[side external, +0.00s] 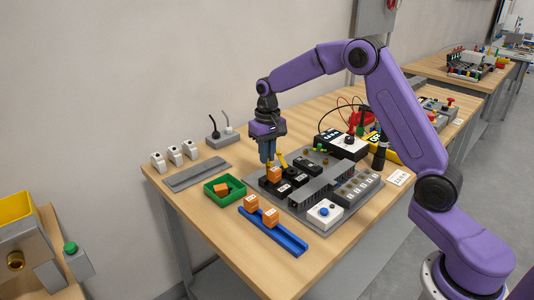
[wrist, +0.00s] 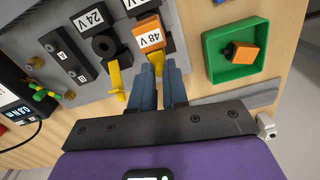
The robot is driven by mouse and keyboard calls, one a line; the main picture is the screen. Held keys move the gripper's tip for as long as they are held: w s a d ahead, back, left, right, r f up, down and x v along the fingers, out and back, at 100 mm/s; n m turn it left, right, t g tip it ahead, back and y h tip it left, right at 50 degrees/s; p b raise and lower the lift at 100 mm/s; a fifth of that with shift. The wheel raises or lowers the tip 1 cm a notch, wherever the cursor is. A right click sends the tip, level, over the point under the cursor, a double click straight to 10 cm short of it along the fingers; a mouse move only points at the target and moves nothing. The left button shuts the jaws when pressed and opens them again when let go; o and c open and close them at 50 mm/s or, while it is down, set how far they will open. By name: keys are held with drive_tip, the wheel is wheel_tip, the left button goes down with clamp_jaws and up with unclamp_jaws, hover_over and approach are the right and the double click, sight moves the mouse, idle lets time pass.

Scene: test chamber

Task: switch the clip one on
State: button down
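In the wrist view, the fixture has a row of dark modules, with yellow levers. An orange block (wrist: 147,33) labelled 48 V sits in one module, and a yellow lever (wrist: 157,57) is just below it, by my fingertips. The neighbouring module (wrist: 101,47), labelled 24 V, has its own yellow lever (wrist: 115,80) and an empty round opening. My gripper (wrist: 160,70) has its fingers a narrow gap apart at the first lever; whether they touch it is unclear. In the side view, my gripper (side external: 267,163) points down beside the orange block (side external: 273,173).
A green tray (side external: 208,195) holding an orange block stands close to my gripper. A blue rail (side external: 291,243) with two orange blocks lies in front. White clips (side external: 175,154) and a grey strip (side external: 198,175) are at left. A cabled meter (side external: 345,145) stands behind the fixture.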

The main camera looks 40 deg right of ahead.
sight(270, 164)
drive_tip(key=shift+s, duration=0.15)
drive_tip(key=shift+s, duration=0.55)
drive_tip(key=c, duration=1.1)
unclamp_jaws()
drive_tip(key=shift+w+r, duration=0.1)
wheel_tip(270, 164, up, 17)
drive_tip(key=shift+d+r, duration=0.1)
drive_tip(key=shift+r, duration=0.05)
